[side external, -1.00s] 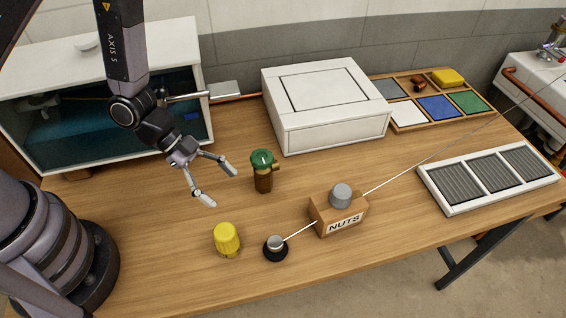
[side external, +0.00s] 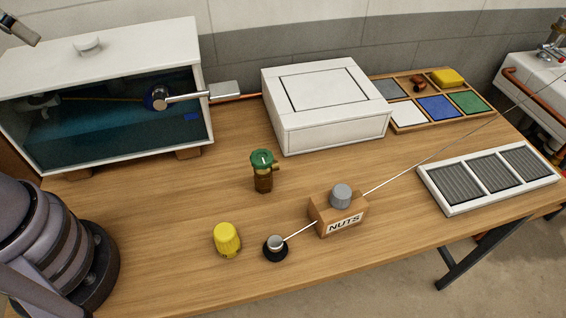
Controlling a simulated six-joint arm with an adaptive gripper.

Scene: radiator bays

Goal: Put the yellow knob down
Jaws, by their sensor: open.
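The yellow knob (side external: 227,239) stands upright on the wooden table, left of the small black-based post. Nothing holds or touches it. Only what looks like a finger of my gripper (side external: 20,30) shows, at the top left edge, high above and far from the knob. The rest of my gripper is out of the picture. My gripper is open.
A green-topped brass valve (side external: 263,171) stands behind the knob. A black-based post (side external: 275,248) is tied by a line to the NUTS box (side external: 339,213). A glass-fronted white cabinet (side external: 110,52) and a white box (side external: 325,105) stand behind.

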